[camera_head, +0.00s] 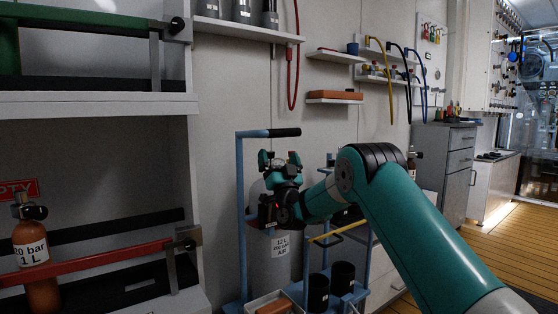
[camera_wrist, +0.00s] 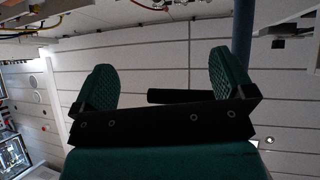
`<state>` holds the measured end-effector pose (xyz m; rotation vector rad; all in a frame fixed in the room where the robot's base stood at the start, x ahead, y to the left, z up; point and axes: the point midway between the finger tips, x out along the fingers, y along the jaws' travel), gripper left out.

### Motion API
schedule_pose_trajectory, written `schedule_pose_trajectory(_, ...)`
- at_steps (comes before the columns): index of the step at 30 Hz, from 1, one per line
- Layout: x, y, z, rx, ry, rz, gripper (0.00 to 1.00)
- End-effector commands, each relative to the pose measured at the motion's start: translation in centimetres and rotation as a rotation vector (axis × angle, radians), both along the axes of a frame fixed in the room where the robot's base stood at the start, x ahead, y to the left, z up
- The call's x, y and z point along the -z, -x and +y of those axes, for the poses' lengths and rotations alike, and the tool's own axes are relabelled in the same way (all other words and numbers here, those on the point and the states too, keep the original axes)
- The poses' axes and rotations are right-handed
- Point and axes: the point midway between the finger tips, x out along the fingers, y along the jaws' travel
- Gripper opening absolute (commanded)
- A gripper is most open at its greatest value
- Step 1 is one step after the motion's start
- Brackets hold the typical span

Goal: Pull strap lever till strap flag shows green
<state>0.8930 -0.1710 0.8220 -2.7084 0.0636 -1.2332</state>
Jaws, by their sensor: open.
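My gripper (camera_head: 279,158) is in front of the grey cylinder (camera_head: 275,252) on a blue trolley (camera_head: 241,200), with its fingers pointing up. In the wrist view my gripper (camera_wrist: 163,85) has its two green fingers wide apart and nothing between them. A black handle grip (camera_head: 285,132) tops the trolley frame; a black bar, probably this grip, shows beyond the fingers in the wrist view (camera_wrist: 185,96). A yellow bar (camera_head: 330,236) sits on the trolley to the right of the cylinder. I cannot tell which part is the strap lever, nor make out its flag; my arm hides part of the trolley.
At left a rack has a red bar (camera_head: 95,264) across a small bottle (camera_head: 33,250) and a green bar (camera_head: 85,24) above. Shelves and hoses (camera_head: 390,85) hang on the wall. A grey cabinet (camera_head: 447,160) stands at right; wooden floor (camera_head: 500,245) is clear there.

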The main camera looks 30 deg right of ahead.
Motion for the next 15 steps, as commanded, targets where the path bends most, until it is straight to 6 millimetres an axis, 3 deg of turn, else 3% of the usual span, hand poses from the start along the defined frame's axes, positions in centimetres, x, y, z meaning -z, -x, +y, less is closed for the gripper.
schedule_pose_trajectory(11, 0.0, 0.0, 0.1, -0.003, 0.001, 0.004, 1.00)
schedule_pose_trajectory(15, -1.1, -0.2, 2.4, -0.064, 0.021, 0.085, 1.00)
